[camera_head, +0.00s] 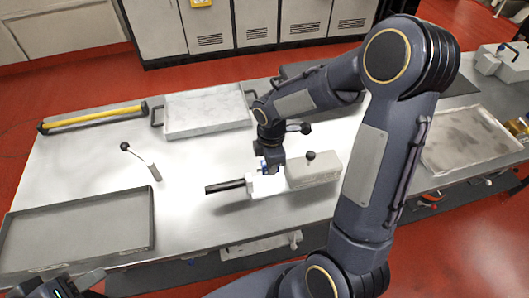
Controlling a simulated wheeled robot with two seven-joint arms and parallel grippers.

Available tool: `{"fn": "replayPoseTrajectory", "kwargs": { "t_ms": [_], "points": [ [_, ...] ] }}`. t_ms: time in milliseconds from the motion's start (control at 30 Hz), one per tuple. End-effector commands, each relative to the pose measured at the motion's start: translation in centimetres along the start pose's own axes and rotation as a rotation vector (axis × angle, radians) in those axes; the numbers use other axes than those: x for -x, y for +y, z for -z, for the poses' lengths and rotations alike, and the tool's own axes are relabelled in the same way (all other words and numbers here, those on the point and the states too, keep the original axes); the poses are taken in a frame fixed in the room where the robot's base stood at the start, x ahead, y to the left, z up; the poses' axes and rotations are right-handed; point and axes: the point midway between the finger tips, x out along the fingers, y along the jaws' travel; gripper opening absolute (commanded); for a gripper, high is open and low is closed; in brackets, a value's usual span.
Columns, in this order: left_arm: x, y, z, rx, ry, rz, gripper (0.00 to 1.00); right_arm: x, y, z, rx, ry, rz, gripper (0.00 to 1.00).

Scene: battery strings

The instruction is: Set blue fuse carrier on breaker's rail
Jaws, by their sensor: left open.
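My right arm reaches in from the bottom and bends over the table. Its gripper (267,168) points down at the middle of the table, beside a pale grey block with a black knob (315,170), which looks like the breaker. A small blue patch (263,167) shows at the fingertips; it may be the blue fuse carrier, but it is too small to be sure. A white part (266,187) lies just below the fingers, with a black bar (225,186) sticking out left. Whether the fingers are shut is unclear. My left gripper (72,286) is open at the bottom left corner, partly cut off.
A grey tray (148,205) lies front left, a pale tray (205,130) at the back, and a stained tray (480,160) at the right. A yellow bar (92,117) lies back left.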

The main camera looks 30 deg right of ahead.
Motion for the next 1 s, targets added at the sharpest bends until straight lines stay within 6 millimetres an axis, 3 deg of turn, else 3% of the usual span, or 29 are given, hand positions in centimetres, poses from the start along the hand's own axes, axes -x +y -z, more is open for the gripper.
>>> {"fn": "replayPoseTrajectory", "kwargs": {
  "t_ms": [700, 1000],
  "points": [
    [-4.0, -1.8, -2.0, 0.0, 0.0, 0.0, 0.48, -5.8, 0.0, 0.0, 0.0, 0.0, 0.0, 0.0],
    [-4.2, -1.9, -2.1, 0.0, 0.0, 0.0, 0.48, -6.2, 0.0, 0.0, 0.0, 0.0, 0.0, 0.0]
  ]
}}
